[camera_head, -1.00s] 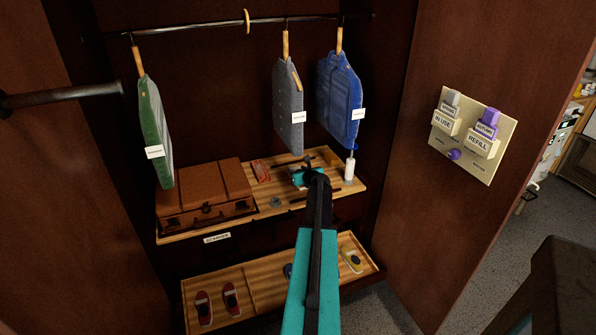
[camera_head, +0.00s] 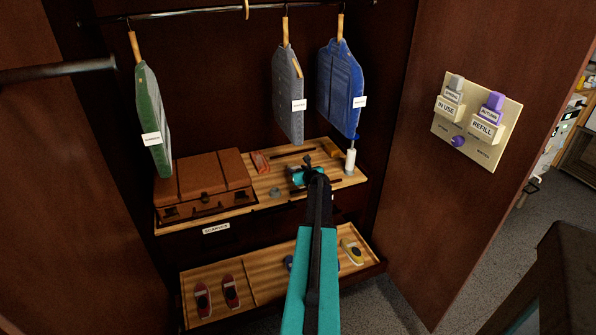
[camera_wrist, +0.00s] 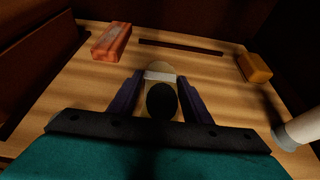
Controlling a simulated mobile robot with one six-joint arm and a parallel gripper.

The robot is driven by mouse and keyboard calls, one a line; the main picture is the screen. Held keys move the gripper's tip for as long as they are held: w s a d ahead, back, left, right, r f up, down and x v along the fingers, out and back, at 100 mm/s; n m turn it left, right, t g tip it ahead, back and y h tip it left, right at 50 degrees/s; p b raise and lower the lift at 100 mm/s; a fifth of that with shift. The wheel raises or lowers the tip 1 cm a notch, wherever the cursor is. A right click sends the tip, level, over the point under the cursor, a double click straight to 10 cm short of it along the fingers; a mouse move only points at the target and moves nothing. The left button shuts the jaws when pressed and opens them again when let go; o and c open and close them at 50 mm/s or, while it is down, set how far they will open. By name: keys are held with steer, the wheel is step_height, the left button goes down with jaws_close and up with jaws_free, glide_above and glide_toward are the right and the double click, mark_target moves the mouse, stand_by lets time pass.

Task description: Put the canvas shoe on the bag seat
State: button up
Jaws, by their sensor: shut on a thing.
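In the wrist view, a shoe (camera_wrist: 160,70) with a cream toe, a white band and a dark opening sits between the two fingers of my gripper (camera_wrist: 160,92). The gripper is shut on it, with its toe pointing away from me. In the head view, my gripper (camera_head: 307,166) is over the right part of the upper shelf (camera_head: 281,177). My wrist hides the shoe there. I cannot tell whether the shoe touches the shelf. No label I can read marks the bag seat; dark strips (camera_wrist: 180,47) lie on the shelf boards.
A brown case (camera_head: 202,180) fills the shelf's left. A reddish block (camera_wrist: 111,41), a yellow-orange block (camera_wrist: 255,68) and a white bottle (camera_head: 350,161) stand around the gripper. Garments hang above. The lower tray (camera_head: 262,270) holds red shoes (camera_head: 231,291) and a yellow shoe (camera_head: 352,251).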

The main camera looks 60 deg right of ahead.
steer(key=shift+f, duration=0.25)
stand_by(0.5)
steer(key=o, duration=1.5)
steer(key=shift+s+a, duration=0.1)
steer(key=b+v, duration=0.1)
steer(key=v, duration=1.2)
steer(key=shift+s+a+r, duration=0.1)
steer(key=shift+s+a, duration=0.05)
steer(key=shift+a, duration=0.05)
steer(key=shift+s, duration=0.1)
stand_by(0.4)
